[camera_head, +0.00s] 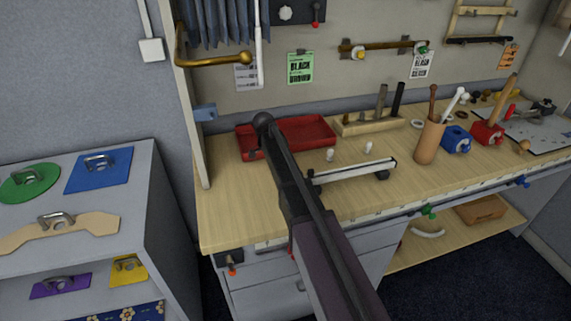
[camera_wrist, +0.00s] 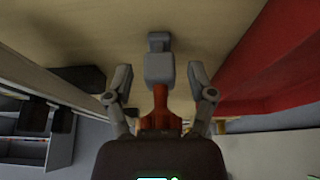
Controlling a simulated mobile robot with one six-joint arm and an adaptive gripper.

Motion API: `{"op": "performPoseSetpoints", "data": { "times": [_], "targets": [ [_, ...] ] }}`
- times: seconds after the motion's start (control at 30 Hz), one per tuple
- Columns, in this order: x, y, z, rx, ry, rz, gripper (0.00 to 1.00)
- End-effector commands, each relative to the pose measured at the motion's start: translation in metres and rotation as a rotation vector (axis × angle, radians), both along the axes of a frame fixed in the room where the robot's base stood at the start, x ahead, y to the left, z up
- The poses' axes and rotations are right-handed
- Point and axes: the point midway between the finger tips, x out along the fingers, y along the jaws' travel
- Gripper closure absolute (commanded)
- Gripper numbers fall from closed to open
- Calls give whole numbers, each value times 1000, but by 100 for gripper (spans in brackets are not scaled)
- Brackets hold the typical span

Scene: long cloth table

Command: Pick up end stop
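In the wrist view a small grey block with a narrower grey piece above it and an orange-red stem below, which looks like the end stop (camera_wrist: 158,68), is between the fingers of my gripper (camera_wrist: 159,68). The fingers are spread, with a visible gap on each side of the grey block. The lower part of the stem is hidden by my gripper's body. In the head view my arm crosses the front of the workbench and my gripper cannot be made out. I cannot pick out the end stop there.
The wooden workbench (camera_head: 228,218) carries a red tray (camera_head: 310,131), a pale bar (camera_head: 350,172), and a brown cup (camera_head: 428,143) with tools. A dark clamp-like piece (camera_head: 230,257) hangs at the front left edge. A grey shelf unit (camera_head: 150,215) stands left.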

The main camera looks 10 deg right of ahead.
Motion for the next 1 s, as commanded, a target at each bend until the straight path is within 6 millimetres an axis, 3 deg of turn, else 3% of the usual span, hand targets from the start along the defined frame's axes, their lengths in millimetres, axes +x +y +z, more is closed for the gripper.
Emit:
{"op": "performPoseSetpoints", "data": {
  "times": [0.03,0.17,0.2,0.67,0.93,1.0],
  "targets": [
    [0,0,0,0,0,0,56],
    [0,0,0,0,0,0,94],
    [0,0,0,0,0,0,100],
    [0,0,2,0,0,0,100],
    [0,0,15,0,0,0,100],
    [-12,-1,12,0,0,0,100]
  ]
}}
